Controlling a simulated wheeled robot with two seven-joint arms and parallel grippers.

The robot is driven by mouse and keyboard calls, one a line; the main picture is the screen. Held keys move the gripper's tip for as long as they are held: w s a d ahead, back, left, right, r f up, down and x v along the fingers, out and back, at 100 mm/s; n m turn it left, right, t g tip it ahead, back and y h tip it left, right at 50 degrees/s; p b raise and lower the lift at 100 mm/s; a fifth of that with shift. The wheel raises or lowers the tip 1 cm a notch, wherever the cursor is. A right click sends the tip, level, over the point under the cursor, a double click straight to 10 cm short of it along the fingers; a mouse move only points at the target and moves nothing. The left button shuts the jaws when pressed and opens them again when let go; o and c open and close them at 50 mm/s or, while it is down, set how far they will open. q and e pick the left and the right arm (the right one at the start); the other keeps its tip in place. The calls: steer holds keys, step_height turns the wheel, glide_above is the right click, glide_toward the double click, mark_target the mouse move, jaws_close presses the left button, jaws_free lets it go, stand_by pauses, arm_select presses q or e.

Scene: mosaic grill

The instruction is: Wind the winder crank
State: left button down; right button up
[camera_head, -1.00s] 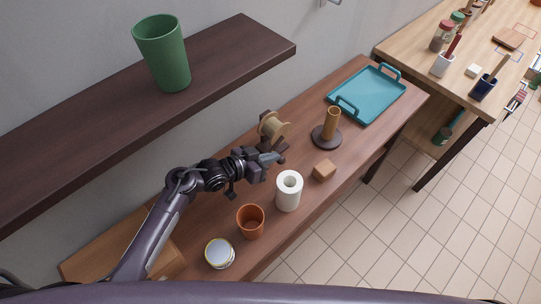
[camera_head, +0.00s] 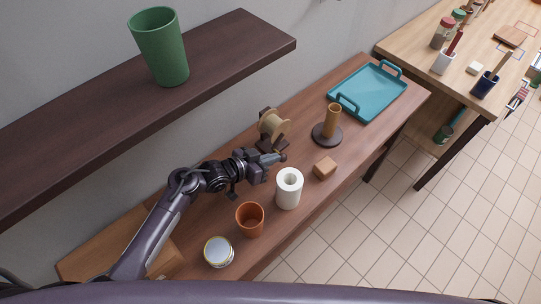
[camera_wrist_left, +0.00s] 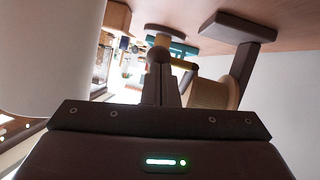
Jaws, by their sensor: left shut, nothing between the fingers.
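The winder, a tan spool (camera_head: 274,124) on a dark stand, is near the wall on the brown bench. In the left wrist view the spool (camera_wrist_left: 213,94) is right of my fingers, and the dark stand (camera_wrist_left: 240,28) is above it. My left gripper (camera_head: 280,158) is shut and empty, just in front of the winder in the head view. In the left wrist view its closed fingers (camera_wrist_left: 160,72) are beside a short yellowish rod (camera_wrist_left: 184,65), which may be the crank handle. I cannot tell whether they touch. My right gripper is out of view.
A white paper roll (camera_head: 289,188) stands close to my left gripper. A wooden block (camera_head: 325,167), an orange cup (camera_head: 250,219), a tin (camera_head: 219,252), a brown post on a round base (camera_head: 332,125) and a teal tray (camera_head: 368,92) are on the bench. A shelf (camera_head: 100,112) overhangs the left.

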arm_select(q)
steer(key=shift+w+d+f+b, duration=0.15)
steer(key=shift+f+b, duration=0.25)
steer(key=shift+f, duration=0.3)
steer(key=shift+w+d+f+b, duration=0.15)
steer(key=shift+f+b, duration=0.25)
steer(key=shift+f, duration=0.25)
steer(key=shift+w+d+f+b, duration=0.45)
steer(key=shift+f+b, duration=0.2)
steer(key=shift+b, duration=0.05)
